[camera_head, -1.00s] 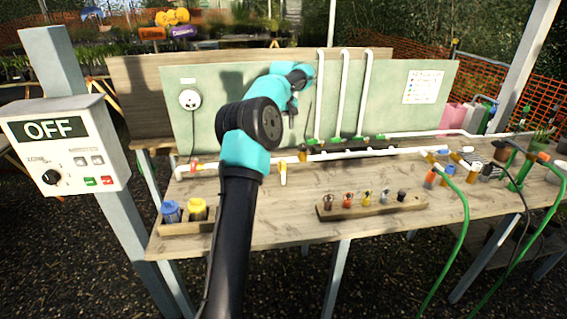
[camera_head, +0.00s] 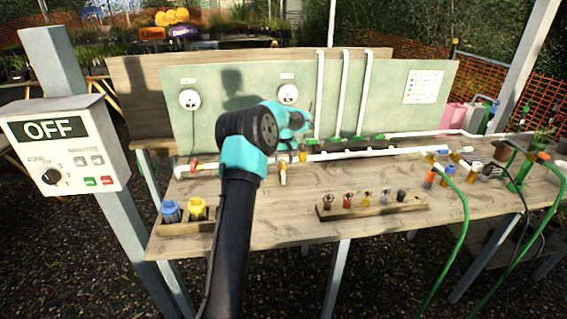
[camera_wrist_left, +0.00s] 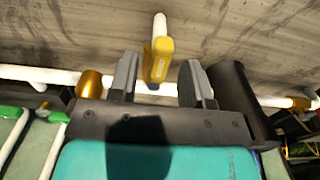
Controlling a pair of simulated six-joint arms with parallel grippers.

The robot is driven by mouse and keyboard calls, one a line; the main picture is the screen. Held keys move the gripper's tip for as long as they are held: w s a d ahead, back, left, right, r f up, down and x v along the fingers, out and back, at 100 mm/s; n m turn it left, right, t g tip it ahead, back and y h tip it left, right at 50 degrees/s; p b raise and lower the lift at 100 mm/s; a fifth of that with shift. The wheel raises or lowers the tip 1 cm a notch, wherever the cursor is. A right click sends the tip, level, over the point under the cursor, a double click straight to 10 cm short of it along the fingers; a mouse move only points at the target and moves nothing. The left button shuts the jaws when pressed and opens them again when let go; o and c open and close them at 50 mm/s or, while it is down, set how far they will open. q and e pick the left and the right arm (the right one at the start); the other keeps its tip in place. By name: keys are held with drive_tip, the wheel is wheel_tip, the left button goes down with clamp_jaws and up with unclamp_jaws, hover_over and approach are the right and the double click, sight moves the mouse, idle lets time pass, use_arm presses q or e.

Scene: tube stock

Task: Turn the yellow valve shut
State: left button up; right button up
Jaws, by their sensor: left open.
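The yellow valve (camera_head: 283,173) sits on the white pipe (camera_head: 338,154) along the bench. Its lever points from the pipe toward the front of the bench, and much of the valve body is hidden behind my arm. In the left wrist view the yellow lever (camera_wrist_left: 158,58) with its white end lies between the two fingers of my left gripper (camera_wrist_left: 158,80). The gripper is open, with a gap visible on both sides of the lever. In the head view my left wrist (camera_head: 288,121) is above the pipe by the valve. My right gripper is not in view.
A brass cylinder (camera_wrist_left: 90,84) stands close beside the left finger in the wrist view. A red valve (camera_head: 197,167) is farther left on the pipe. A wooden rack (camera_head: 372,207) of small nozzles lies in front on the bench. Two gauges (camera_head: 288,94) are on the green board.

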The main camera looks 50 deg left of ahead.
use_arm(q)
drive_tip(key=shift+f, duration=0.5)
clamp_jaws()
